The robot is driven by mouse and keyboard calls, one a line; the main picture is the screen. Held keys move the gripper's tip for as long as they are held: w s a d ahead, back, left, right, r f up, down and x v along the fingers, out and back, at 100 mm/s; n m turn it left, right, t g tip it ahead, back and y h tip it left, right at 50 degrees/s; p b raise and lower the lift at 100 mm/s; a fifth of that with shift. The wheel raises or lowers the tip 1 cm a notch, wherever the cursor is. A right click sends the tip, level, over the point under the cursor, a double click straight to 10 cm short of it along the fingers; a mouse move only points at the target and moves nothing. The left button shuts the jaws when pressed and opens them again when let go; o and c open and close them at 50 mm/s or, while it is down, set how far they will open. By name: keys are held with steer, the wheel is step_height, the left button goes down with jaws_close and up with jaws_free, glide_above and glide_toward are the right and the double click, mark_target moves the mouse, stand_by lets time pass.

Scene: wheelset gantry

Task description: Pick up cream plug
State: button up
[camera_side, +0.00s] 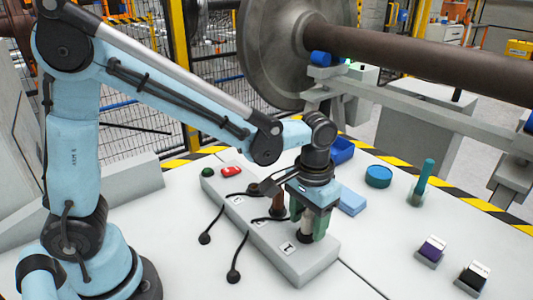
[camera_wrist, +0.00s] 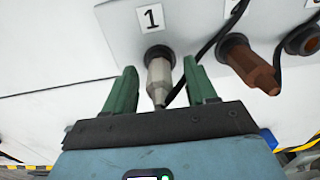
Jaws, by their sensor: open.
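The cream plug (camera_wrist: 158,78) stands in the socket by the label 1 in the wrist view. In the side view a pale part of it (camera_side: 307,226) shows between my jaws, near the front end of the grey socket box (camera_side: 290,262). My gripper (camera_wrist: 160,75) is open, with one green finger on each side of the plug and a visible gap to both. My gripper (camera_side: 308,222) points down over the box in the side view. A black cable passes beside the plug, close to the right finger.
A brown plug (camera_wrist: 248,64) sits in the neighbouring socket, right of the cream plug in the wrist view. Black cables (camera_side: 240,252) trail over the table. A blue block (camera_side: 352,201) lies behind my gripper.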

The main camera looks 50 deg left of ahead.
jaws_close()
stand_by(0.3)
